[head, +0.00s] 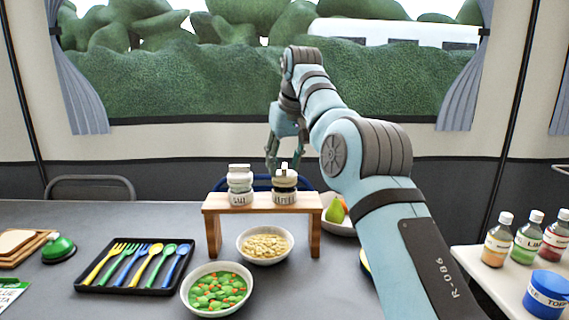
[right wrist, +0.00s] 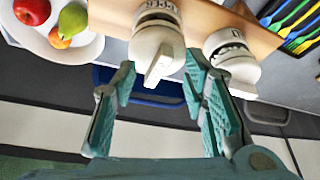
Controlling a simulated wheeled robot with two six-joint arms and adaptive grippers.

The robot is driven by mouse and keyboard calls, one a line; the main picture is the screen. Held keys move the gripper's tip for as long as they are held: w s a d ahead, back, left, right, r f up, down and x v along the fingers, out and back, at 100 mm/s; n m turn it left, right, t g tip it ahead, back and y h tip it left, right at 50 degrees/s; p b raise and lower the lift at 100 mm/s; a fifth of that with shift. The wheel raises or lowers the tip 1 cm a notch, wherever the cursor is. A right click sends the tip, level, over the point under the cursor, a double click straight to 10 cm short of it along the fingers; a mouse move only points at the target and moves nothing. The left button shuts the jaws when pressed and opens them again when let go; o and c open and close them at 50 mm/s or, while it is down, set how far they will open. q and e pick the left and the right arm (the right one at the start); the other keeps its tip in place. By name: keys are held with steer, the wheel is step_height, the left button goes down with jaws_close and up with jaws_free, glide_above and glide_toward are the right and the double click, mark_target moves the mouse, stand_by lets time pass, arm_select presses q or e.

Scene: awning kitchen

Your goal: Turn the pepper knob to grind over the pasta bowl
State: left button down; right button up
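The pepper grinder (head: 285,183) stands upright on a small wooden stand (head: 213,208), to the right of the salt grinder (head: 240,184). In the right wrist view its white knob (right wrist: 158,58) lies between the tips of my right gripper's fingers (right wrist: 162,72), with gaps on both sides. My right gripper (head: 285,160) is open, coming down from behind and above the pepper grinder. The pasta bowl (head: 265,260), white with pale pasta, sits on the table under the stand's front. My left gripper is not in view.
A bowl of green and orange vegetables (head: 217,287) stands in front of the pasta. A black cutlery tray (head: 100,288) is at left. A fruit plate (right wrist: 95,50) is behind the stand's right leg. Bottles (head: 497,240) stand on a side table at right.

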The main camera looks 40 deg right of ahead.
jaws_close()
steer(key=shift+s+d+n, duration=0.1)
steer(key=shift+n, duration=0.2)
steer(key=shift+r+n+y+p, duration=0.15)
steer(key=shift+n+y+p, duration=0.3)
steer(key=shift+n, duration=0.35)
steer(key=shift+n+y, duration=0.25)
steer(key=shift+n, duration=0.25)
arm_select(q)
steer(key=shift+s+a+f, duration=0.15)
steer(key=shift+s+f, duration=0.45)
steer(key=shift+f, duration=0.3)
arm_select(e)
steer(key=shift+f, duration=0.2)
